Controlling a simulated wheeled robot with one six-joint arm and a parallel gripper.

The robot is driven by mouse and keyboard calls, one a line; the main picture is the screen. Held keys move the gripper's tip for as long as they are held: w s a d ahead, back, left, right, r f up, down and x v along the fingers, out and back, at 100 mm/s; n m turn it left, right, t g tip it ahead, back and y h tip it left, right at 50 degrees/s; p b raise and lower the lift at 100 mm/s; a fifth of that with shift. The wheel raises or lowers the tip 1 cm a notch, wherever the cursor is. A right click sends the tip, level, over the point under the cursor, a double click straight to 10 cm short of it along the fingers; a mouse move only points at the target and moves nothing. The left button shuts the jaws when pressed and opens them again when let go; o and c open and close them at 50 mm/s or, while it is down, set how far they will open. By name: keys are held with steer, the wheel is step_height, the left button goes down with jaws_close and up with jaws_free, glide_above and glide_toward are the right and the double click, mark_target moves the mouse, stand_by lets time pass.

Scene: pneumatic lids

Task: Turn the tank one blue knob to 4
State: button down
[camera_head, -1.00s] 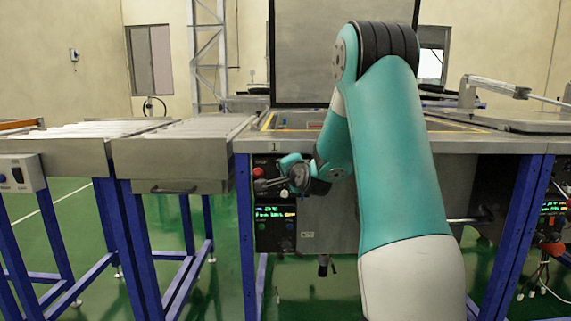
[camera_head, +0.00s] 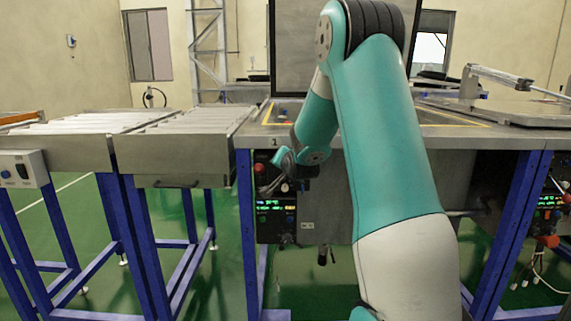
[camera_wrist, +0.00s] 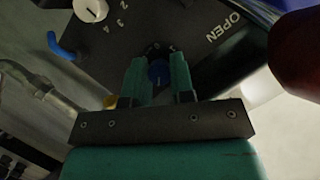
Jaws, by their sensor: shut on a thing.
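In the wrist view, a small blue knob (camera_wrist: 158,73) sits on a dark panel (camera_wrist: 195,55) between the two teal fingers of my gripper (camera_wrist: 158,66). The fingers close on it from both sides. In the head view, my gripper (camera_head: 268,188) is at the control panel (camera_head: 277,226) under the counter marked 1; the blue knob is not clearly visible there.
A dark red rounded thing (camera_wrist: 297,55) is close at right. In the head view, a roller conveyor (camera_head: 185,150) stands left of the tank.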

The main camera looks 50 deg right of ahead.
steer(key=shift+f, duration=0.1)
steer(key=c, duration=1)
jaws_free()
steer(key=b+v, duration=0.3)
steer(key=v, duration=1.4)
steer(key=shift+s+a+b, duration=0.1)
steer(key=shift+s+b, duration=0.1)
steer(key=shift+b, duration=0.1)
steer(key=shift+a, duration=0.1)
